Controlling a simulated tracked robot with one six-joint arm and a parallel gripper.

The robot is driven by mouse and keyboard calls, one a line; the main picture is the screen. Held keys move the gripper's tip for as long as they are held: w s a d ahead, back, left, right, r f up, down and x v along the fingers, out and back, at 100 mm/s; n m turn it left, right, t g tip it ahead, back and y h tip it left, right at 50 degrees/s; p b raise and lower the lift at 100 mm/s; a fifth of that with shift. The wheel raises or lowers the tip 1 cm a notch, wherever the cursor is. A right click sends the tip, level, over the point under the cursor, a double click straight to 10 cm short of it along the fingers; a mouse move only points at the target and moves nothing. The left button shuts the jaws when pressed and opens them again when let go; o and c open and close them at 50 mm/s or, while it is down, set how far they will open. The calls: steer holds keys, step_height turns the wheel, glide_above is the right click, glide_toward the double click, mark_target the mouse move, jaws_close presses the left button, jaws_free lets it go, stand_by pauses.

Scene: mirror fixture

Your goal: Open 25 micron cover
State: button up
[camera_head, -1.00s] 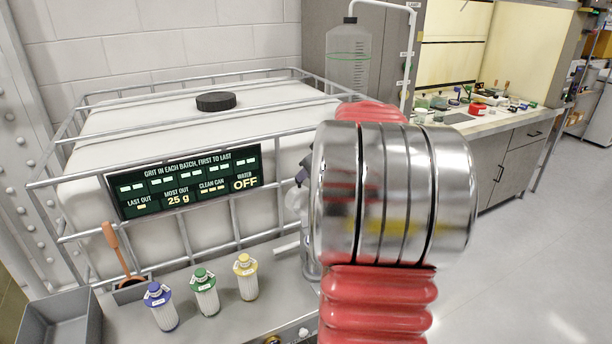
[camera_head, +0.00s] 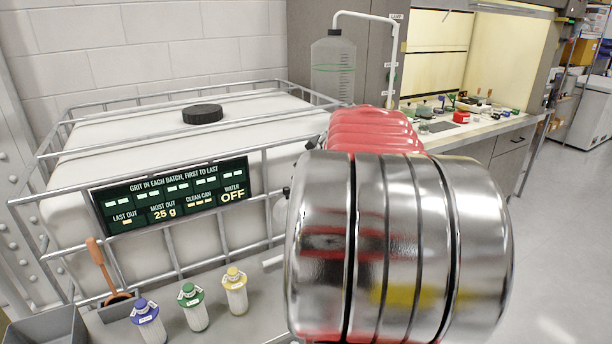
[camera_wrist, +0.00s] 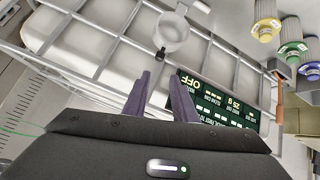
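I cannot make out a cover marked 25 micron. In the wrist view a clear round housing or cover (camera_wrist: 174,32) with a small black fitting (camera_wrist: 160,55) is beyond my fingertips, in front of the cage bars. My gripper (camera_wrist: 161,76) is open and empty, its two dark fingers apart and not visibly touching the housing. In the head view my arm hides the housing and most of the gripper. Cartridges with blue (camera_head: 146,322), green (camera_head: 194,308) and yellow (camera_head: 235,292) caps stand on the bench; their labels are too small to read.
A white tank (camera_head: 270,120) in a metal cage stands behind the bench, with a dark sign (camera_head: 172,197) on its front. A grey tray (camera_head: 45,330) and an orange-handled tool (camera_head: 100,262) are at left. Open floor (camera_head: 570,220) lies at right.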

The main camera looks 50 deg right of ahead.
steer(key=w+a+r+t, duration=0.1)
steer(key=w+a+r, duration=0.1)
steer(key=r, duration=0.1)
steer(key=w+a+r+t+h, duration=0.1)
steer(key=w+a+r, duration=0.1)
steer(key=w+a+r+t, duration=0.1)
steer(key=w+a+r, duration=0.1)
steer(key=a+r, duration=0.1)
steer(key=shift+w+a+r+n+t+h, duration=0.1)
steer(key=shift+w+r+n+t+h, duration=0.2)
steer(key=shift+w+h, duration=0.1)
jaws_close()
steer(key=a+r+m+h, duration=0.2)
steer(key=a+r+h, duration=0.15)
steer(key=a, duration=0.35)
steer(key=s+a+f+g+y, duration=0.2)
steer(key=s+a+f, duration=0.4)
steer(key=a, duration=0.4)
steer(key=s+a+f+n+g+y, duration=0.1)
steer(key=s+a+f+g+y, duration=0.1)
steer(key=s+a+f, duration=0.5)
steer(key=s+a+f+n+g+y, duration=0.1)
steer(key=s+a+f+y, duration=0.3)
steer(key=a, duration=0.9)
steer(key=s+f+g, duration=0.1)
steer(key=s+f, duration=0.2)
steer(key=shift+s+f+g+y, duration=0.25)
steer(key=shift+s+g+y, duration=0.1)
steer(key=shift+g, duration=0.05)
